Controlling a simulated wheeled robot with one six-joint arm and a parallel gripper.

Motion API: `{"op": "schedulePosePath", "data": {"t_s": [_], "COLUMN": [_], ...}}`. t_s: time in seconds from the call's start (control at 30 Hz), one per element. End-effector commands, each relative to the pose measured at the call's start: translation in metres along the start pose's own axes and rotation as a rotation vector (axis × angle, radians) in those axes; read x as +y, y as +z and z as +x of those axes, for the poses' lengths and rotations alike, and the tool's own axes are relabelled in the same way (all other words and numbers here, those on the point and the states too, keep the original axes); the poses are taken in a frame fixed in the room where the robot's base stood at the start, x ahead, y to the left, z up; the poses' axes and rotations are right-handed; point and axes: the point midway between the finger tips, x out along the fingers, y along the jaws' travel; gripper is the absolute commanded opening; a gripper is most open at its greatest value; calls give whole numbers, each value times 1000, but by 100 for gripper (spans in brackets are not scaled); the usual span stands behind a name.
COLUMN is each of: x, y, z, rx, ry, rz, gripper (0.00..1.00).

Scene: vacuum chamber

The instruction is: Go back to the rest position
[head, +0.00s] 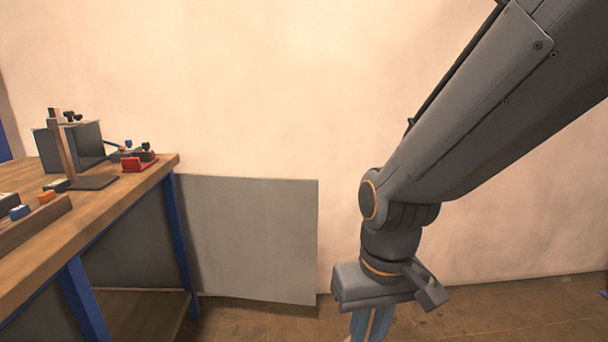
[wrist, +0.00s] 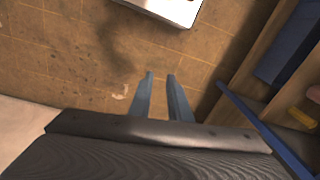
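My gripper (head: 370,330) hangs below my arm, pointing down, to the right of the workbench in the head view. Its fingertips are cut off by the bottom edge there. In the wrist view my gripper (wrist: 160,75) shows two blue-grey fingers with a gap between them. Nothing is between the fingers. Bare brown floor (wrist: 75,60) lies beneath them.
A wooden workbench (head: 115,205) with blue legs stands at left, holding a stand (head: 65,150), a red item (head: 132,164) and small parts. A grey panel (head: 250,240) leans by the wall. A pale object (wrist: 175,8) lies at the wrist view's top.

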Motion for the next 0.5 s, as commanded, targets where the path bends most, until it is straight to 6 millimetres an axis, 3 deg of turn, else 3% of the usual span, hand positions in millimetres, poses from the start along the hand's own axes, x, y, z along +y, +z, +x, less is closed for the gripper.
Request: {"op": "schedulePosePath", "data": {"t_s": [0.03, 0.5], "x": [6, 62], "y": [4, 30], "z": [-18, -101], "rx": [-4, -23], "ry": [5, 38], "rz": [21, 181], "gripper": [17, 17]}}
